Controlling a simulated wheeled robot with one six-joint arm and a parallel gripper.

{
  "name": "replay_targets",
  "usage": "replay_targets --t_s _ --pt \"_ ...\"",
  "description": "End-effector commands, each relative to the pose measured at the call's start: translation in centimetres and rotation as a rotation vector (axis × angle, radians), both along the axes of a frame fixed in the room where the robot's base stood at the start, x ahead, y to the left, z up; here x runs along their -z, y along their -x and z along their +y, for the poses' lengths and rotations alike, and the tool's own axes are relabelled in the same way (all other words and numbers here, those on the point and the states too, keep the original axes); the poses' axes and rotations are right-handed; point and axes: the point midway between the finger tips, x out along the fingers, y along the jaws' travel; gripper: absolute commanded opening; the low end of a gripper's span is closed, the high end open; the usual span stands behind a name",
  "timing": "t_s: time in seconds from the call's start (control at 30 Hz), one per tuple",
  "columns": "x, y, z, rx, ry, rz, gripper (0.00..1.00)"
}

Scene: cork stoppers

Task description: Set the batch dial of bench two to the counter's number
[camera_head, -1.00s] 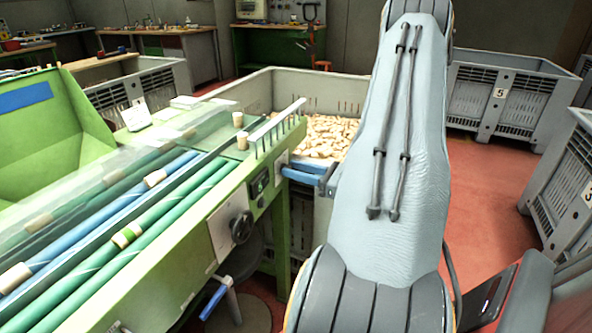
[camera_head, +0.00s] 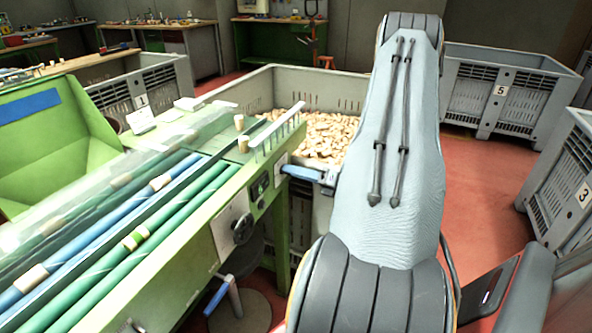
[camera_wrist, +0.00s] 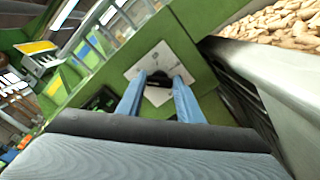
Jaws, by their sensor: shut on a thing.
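My gripper (camera_head: 290,170) reaches the side of the green bench (camera_head: 190,262) near its far end. In the wrist view its two blue fingers (camera_wrist: 158,84) are closed on a dark knob (camera_wrist: 157,76), in front of a white plate (camera_wrist: 139,68). The knob's pointer and the plate's marks are too small to read. A larger dark handwheel (camera_head: 243,229) on a white plate is nearer to me.
A grey bin full of corks (camera_head: 330,137) stands just beyond my gripper, close to it. Corks lie along green and blue rollers (camera_head: 110,260) on the bench. Grey bins marked 5 (camera_head: 478,110) and 3 (camera_head: 550,190) stand right. Red floor is free between them.

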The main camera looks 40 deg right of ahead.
Motion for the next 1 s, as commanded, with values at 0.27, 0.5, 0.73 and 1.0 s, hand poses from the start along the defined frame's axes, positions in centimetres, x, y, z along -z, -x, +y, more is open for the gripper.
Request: replay_targets --t_s 0.27,0.5,0.73,1.0 --pt "-0.04 -0.04 -0.21 0.004 -0.131 0.054 0.1" --pt "0.03 -0.05 -0.23 0.004 -0.181 0.075 0.1" --pt "0.06 -0.07 -0.24 0.004 -0.189 0.077 0.1" --pt "0.05 -0.07 -0.24 0.004 -0.188 0.077 0.41"
